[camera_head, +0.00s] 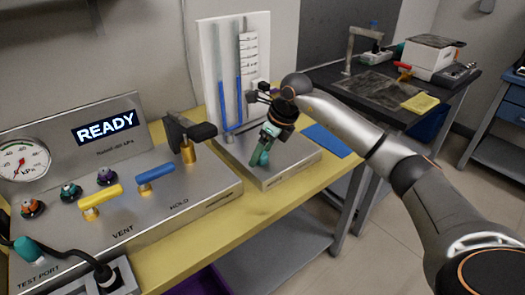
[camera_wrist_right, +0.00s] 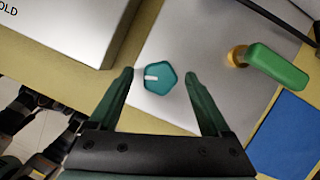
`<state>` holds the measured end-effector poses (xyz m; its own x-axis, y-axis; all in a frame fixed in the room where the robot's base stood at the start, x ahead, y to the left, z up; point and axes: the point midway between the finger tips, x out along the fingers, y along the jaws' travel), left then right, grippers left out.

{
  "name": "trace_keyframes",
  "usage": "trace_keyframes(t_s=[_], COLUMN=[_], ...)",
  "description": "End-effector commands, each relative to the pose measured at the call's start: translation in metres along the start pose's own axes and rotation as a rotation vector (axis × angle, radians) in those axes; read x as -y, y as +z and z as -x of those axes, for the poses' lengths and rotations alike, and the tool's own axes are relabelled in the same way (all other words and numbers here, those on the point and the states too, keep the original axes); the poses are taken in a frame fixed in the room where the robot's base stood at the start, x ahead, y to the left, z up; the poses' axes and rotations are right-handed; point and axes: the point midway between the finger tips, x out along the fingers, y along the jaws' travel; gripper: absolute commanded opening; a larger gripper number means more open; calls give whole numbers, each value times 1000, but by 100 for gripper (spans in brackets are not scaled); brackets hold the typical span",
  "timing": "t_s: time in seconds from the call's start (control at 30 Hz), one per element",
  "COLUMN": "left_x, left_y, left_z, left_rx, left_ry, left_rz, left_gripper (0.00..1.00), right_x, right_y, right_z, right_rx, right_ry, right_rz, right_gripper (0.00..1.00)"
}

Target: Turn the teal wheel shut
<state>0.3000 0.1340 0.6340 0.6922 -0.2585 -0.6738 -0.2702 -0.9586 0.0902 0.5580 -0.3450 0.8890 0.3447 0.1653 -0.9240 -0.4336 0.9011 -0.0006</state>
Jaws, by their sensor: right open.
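The teal wheel (camera_wrist_right: 157,79) shows in the right wrist view as a five-sided knob on a grey metal plate, with a white mark pointing from its middle to the left. My right gripper (camera_wrist_right: 164,74) is open, with one dark green finger on each side of the wheel. A gap shows between the wheel and each finger; I cannot tell the height difference. In the head view my right gripper (camera_head: 265,148) points down over the grey base under the gauge board. Teal there blends with the fingers, so the wheel is not clearly separable. My left gripper is not in view.
A green lever (camera_wrist_right: 277,66) on a brass stem stands right of the wheel. A blue mat (camera_head: 328,139) lies to the right. The gauge board (camera_head: 207,75) stands behind. The READY panel (camera_head: 105,128), with yellow (camera_head: 101,196) and blue (camera_head: 155,173) levers, is left.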

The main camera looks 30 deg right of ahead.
Motion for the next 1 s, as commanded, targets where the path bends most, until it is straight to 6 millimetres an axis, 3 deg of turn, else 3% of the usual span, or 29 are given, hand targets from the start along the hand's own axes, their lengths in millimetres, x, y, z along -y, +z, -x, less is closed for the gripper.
trace_keyframes(t_s=[0.07,0.73,1.0], left_x=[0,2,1], left_y=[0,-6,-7], left_z=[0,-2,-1], left_rx=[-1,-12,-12], left_ry=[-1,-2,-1], left_rz=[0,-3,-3], left_gripper=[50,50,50], right_x=[0,0,0], right_y=[0,0,0], right_z=[0,1,1], right_rx=[0,1,1], right_ry=[0,0,-6], right_rz=[0,0,-15], right_gripper=[77,2,0])
